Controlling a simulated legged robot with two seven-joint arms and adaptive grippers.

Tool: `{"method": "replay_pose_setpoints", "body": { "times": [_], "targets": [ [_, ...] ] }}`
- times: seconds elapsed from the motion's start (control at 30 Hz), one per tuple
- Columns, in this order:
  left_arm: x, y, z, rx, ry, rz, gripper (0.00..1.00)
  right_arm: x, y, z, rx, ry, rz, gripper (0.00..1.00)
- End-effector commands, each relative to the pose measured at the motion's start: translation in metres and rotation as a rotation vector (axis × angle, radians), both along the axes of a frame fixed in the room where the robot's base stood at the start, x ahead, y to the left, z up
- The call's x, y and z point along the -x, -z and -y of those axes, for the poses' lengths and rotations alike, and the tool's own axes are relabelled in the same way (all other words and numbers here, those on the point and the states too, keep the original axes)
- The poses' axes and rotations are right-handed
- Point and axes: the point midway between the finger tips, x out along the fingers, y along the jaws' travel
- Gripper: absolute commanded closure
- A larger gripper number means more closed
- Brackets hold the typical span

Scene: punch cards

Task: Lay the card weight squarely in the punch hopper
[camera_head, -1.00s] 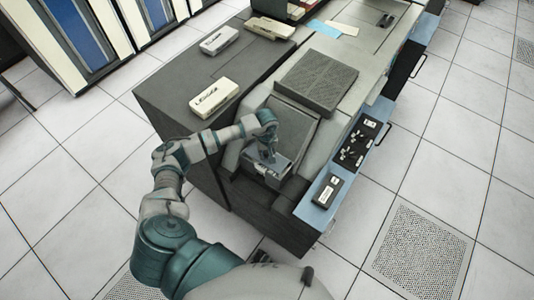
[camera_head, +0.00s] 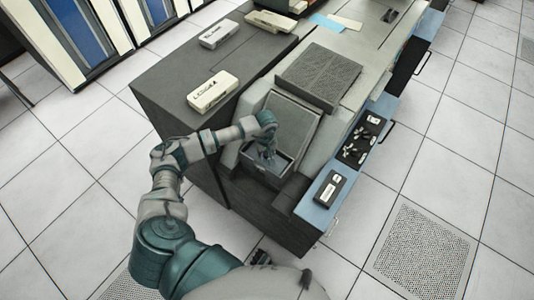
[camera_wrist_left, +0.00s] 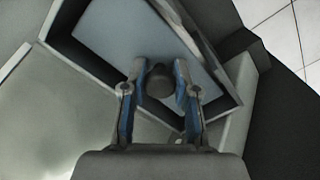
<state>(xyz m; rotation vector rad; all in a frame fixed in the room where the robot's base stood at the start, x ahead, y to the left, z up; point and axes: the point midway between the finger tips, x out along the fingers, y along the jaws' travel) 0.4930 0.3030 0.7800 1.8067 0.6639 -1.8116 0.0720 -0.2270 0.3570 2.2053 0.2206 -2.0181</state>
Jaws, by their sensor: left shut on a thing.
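The punch hopper (camera_head: 284,166) is the open box at the front of the grey card punch. My left gripper (camera_head: 268,156) points down into it in the head view. In the left wrist view the gripper (camera_wrist_left: 159,72) is shut on the dark round knob of the card weight (camera_wrist_left: 159,84). The weight's flat blue-grey plate (camera_wrist_left: 118,40) lies within the hopper walls (camera_wrist_left: 222,82), with dark gaps along its edges. Whether it touches the hopper floor cannot be told. In the head view my gripper mostly hides the weight. My right gripper is not in view.
A sloped grey panel (camera_head: 293,118) and a dark textured cover (camera_head: 320,76) rise behind the hopper. A blue ledge (camera_head: 318,205) with a black labelled box (camera_head: 329,188) and a switch panel (camera_head: 360,140) runs along the right. A cream labelled box (camera_head: 213,92) stands on the dark top at left.

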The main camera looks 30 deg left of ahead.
Motion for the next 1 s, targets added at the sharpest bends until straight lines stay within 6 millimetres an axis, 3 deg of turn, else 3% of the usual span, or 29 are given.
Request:
{"method": "replay_pose_setpoints", "body": {
  "times": [0.23,0.27,0.37,0.73,1.0],
  "targets": [
    [-0.001,0.001,0.0,0.0,0.0,0.003,1.0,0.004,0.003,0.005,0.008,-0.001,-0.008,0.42],
    [-0.001,0.001,0.0,0.0,0.0,0.003,0.69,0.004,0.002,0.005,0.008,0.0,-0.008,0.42],
    [-0.001,0.001,0.0,-0.001,0.0,0.002,0.44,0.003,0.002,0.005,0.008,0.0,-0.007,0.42],
    [0.0,-0.001,0.0,0.0,0.0,0.0,0.42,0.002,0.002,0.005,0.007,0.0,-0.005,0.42],
    [-0.002,-0.04,-0.001,0.0,0.0,0.004,0.42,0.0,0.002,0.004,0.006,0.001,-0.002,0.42]
  ]
}}
